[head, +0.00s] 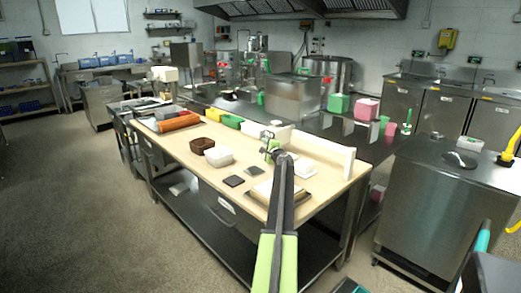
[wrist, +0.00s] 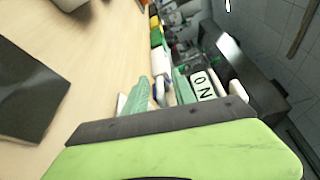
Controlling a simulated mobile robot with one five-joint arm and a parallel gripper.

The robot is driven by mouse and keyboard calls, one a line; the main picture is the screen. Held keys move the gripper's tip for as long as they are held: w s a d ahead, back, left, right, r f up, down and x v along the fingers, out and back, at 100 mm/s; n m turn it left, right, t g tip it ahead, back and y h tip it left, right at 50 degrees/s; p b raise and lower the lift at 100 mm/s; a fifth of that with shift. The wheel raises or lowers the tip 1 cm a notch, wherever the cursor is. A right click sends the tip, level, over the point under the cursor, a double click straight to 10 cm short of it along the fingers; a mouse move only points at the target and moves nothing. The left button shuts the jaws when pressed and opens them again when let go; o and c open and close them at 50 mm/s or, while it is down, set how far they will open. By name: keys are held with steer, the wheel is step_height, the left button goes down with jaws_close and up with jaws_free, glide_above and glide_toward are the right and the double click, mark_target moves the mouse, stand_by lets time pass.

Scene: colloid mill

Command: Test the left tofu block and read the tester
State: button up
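My gripper (head: 272,152) is over the worktable's right part, at the end of my dark and green arm. A pale block (head: 264,188), possibly tofu, lies at the table's front edge on a dark board, partly hidden by my arm. Another whitish block (head: 305,170) lies to the right of my arm. In the wrist view a white panel (wrist: 203,86) has dark sideways letters that look like "NO". I cannot tell whether it is the tester.
Two dark flat squares (head: 234,181) lie left of my arm. One dark square also shows in the wrist view (wrist: 28,88). A white container (head: 219,157) and a brown basket (head: 202,145) stand farther left. A whitish upright board (head: 322,150) edges the table's right side.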

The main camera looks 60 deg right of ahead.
steer(key=p+v, duration=0.1)
steer(key=v, duration=1.6)
steer(key=shift+s+p, duration=0.25)
steer(key=shift+p, duration=0.05)
steer(key=shift+a+r, duration=0.1)
steer(key=shift+r, duration=0.05)
